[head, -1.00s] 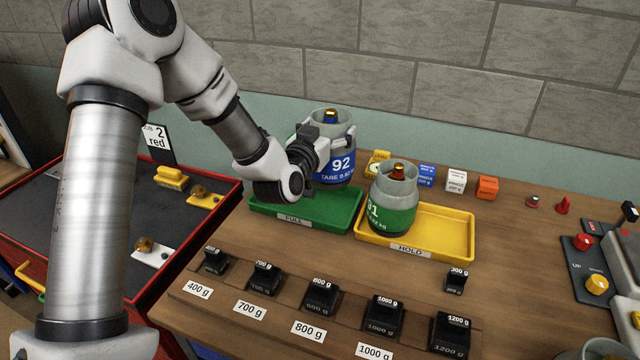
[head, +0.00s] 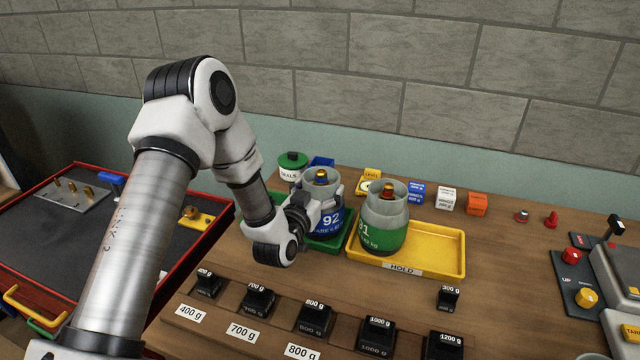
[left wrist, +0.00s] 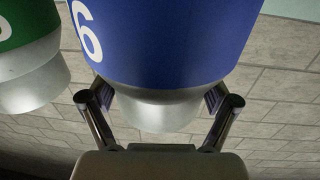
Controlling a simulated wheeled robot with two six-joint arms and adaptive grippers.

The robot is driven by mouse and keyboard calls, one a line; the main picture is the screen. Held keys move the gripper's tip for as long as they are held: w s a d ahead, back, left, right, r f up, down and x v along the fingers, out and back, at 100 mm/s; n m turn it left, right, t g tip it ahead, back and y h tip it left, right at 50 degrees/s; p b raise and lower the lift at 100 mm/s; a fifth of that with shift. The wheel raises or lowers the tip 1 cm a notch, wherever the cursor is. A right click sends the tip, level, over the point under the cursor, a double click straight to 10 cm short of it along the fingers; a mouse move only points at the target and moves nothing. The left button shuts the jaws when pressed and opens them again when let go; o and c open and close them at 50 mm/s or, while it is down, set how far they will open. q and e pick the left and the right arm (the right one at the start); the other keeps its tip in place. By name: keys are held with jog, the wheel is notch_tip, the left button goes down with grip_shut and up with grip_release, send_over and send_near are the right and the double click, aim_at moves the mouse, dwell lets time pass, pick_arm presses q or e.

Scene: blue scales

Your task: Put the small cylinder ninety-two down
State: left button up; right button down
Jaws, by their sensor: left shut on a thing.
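The small cylinder ninety-two (head: 330,222), with a blue band marked 92 and a grey collar with a brass valve, stands upright at the green tray (head: 332,245) in the head view. My left gripper (head: 312,206) is shut on its collar from the left. The cylinder's base looks down in the tray, but I cannot tell whether it touches the floor. In the left wrist view the blue band (left wrist: 170,40) shows close up, with the fingers (left wrist: 160,105) on either side of the collar. My right gripper is not in view.
Green cylinder 91 (head: 384,222) stands close to the right, on the yellow HOLD tray (head: 440,262). Several black weights (head: 315,318) line the table front. A seals tub (head: 291,168) and blue box stand behind. A red-edged cart (head: 60,215) is at left.

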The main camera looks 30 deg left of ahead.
pick_arm(q)
jog(key=o, duration=1.6)
jog(key=shift+s, duration=0.15)
jog(key=s, duration=0.2)
jog(key=s+d+b, duration=0.1)
jog(key=s, duration=0.4)
jog(key=shift+d+b, duration=0.15)
jog(key=shift+b, duration=0.25)
jog(key=shift+s, duration=0.1)
